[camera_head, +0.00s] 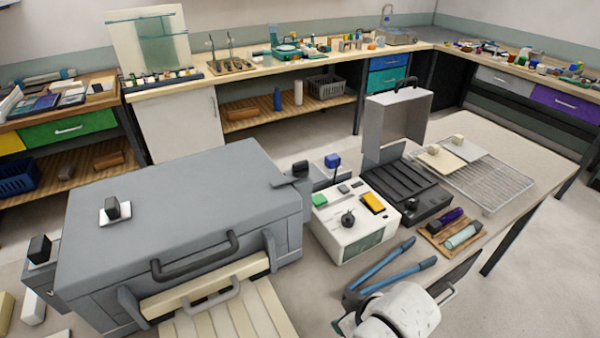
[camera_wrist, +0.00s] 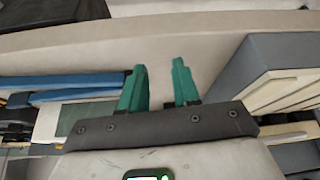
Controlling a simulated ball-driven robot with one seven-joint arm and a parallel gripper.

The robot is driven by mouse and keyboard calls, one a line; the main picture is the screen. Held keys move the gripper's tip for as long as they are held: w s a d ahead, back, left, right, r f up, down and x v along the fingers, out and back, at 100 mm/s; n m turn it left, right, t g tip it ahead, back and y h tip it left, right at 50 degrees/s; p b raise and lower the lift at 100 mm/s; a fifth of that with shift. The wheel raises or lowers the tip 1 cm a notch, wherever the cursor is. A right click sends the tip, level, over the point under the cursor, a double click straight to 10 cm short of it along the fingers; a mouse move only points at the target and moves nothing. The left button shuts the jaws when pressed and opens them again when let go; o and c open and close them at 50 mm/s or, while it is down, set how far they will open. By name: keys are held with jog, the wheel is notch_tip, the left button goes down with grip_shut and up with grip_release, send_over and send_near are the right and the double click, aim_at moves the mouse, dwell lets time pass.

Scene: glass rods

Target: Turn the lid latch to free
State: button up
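A large grey box (camera_head: 170,215) with a closed grey lid stands at the left in the head view. On the lid, a black knob (camera_head: 113,208) sits on a small white plate; I cannot tell whether this is the lid latch. Another black block (camera_head: 40,249) is at the box's left side, and a dark fitting (camera_head: 299,170) is at its right rear corner. My gripper (camera_wrist: 159,82) shows two green fingers standing apart with nothing between them. In the head view my white wrist is at the bottom, right of the box, apart from it.
A blue-handled tool (camera_head: 385,268) lies near my wrist. A white device (camera_head: 350,222) with a black knob stands right of the box. A black ribbed unit (camera_head: 412,190), a wire rack (camera_head: 485,180) and a wooden tray (camera_head: 450,234) with cylinders are further right.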

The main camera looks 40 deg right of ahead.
aim_at(302, 166)
jog(key=shift+o, duration=1.4)
jog(key=w+d+r+t+h+b, duration=0.1)
jog(key=w+d+r+t+b, duration=0.1)
jog(key=w+r+t, duration=0.3)
jog(key=w+d+r, duration=0.1)
jog(key=w, duration=0.3)
jog(key=shift+m+b, duration=0.3)
jog(key=o, duration=0.3)
jog(key=w+d+r+t+h+b, duration=0.1)
jog(key=w+r+t, duration=0.3)
jog(key=r, duration=0.5)
jog(key=shift+d+m+b, duration=0.3)
jog(key=shift+d+b, duration=0.35)
jog(key=shift+d, duration=0.05)
jog(key=r+t, duration=0.1)
jog(key=r, duration=0.1)
jog(key=d+r+t+h, duration=0.1)
jog(key=r, duration=0.1)
jog(key=r+t, duration=0.1)
jog(key=r, duration=0.1)
jog(key=shift+w+d+r+h+b, duration=0.15)
jog(key=shift+w+r+h+b, duration=0.15)
jog(key=shift+w+b, duration=0.1)
jog(key=p+x, duration=0.1)
jog(key=x, duration=0.9)
jog(key=shift+w+r+p, duration=0.15)
jog(key=shift+w+p, duration=0.2)
jog(key=shift+c, duration=0.4)
grip_shut()
